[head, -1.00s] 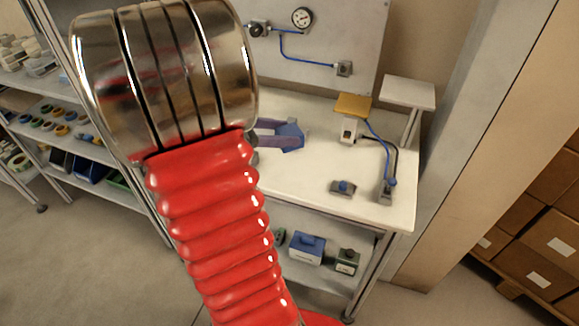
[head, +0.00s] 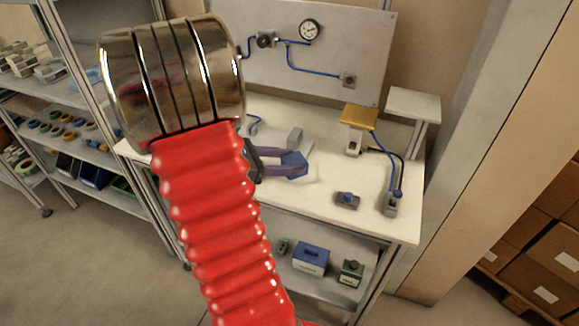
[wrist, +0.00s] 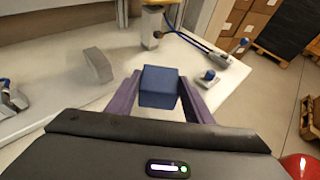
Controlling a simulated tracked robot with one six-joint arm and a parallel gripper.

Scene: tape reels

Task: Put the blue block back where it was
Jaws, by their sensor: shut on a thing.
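The blue block (head: 294,163) is between the purple fingers of my gripper (head: 288,166), over the white workbench (head: 330,215) in the head view. In the wrist view the blue block (wrist: 159,87) sits between the two fingertips of my gripper (wrist: 160,94), which is shut on it. The bench top shows beyond and beside it. I cannot tell for sure whether the block touches the bench. My red arm hides the left part of the bench in the head view.
A grey block (head: 295,138) stands on the bench behind the gripper. A device with a yellow top (head: 359,117), a small unit with a blue knob (head: 347,199) and a raised white stand (head: 413,103) are to the right. Bare bench lies between.

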